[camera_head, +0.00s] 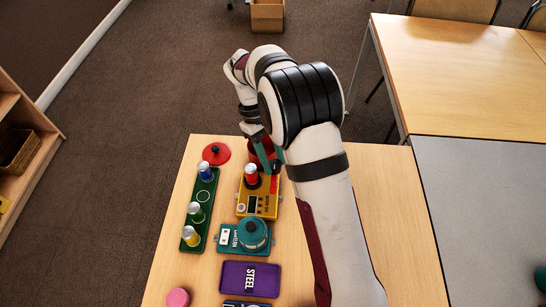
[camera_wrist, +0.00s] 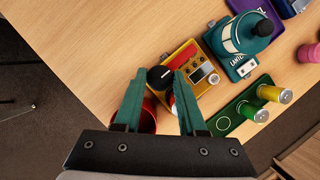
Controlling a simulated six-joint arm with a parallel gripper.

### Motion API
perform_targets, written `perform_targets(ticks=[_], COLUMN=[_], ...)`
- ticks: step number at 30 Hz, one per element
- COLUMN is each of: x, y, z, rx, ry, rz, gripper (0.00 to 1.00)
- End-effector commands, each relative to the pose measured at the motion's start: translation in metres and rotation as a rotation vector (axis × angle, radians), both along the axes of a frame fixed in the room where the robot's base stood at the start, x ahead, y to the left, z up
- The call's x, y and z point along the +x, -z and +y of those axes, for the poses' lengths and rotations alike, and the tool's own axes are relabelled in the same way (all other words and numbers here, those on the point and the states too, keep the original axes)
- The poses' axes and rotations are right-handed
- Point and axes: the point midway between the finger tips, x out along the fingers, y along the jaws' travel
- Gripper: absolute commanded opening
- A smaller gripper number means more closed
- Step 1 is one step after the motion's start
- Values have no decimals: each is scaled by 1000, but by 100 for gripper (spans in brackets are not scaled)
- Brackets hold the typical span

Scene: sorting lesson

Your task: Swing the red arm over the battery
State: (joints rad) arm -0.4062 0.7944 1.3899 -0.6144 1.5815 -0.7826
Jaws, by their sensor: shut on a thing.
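The yellow tester (camera_head: 258,205) stands on the table, and it also shows in the wrist view (camera_wrist: 187,55). A red battery (camera_head: 251,172) stands upright in a black socket on its far left part. My gripper (camera_head: 264,155) is at the tester's far end, right of the battery. In the wrist view, my gripper (camera_wrist: 160,78) has its two green fingers closed about a black knob (camera_wrist: 160,76). A bit of red that seems to be the red arm (camera_head: 275,166) shows by the fingers; most of it is hidden. The battery shows partly between the fingers in the wrist view (camera_wrist: 173,104).
A green tray (camera_head: 203,205) with blue, green and yellow batteries lies at left. A teal lantern (camera_head: 252,233) and a purple STEEL tray (camera_head: 248,278) stand nearer. A red lid with black knob (camera_head: 216,153) and a red pot (camera_wrist: 148,115) are close by. The table's right side is clear.

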Motion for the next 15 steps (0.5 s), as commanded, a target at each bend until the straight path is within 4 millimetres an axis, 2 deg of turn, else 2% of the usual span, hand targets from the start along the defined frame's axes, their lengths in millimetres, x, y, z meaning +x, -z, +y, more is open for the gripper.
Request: perform_targets(ticks=[8, 15], x=[1, 1], y=[0, 1], z=[-1, -2], rx=[0, 0], ry=[83, 274], rz=[-1, 1], gripper=[0, 0])
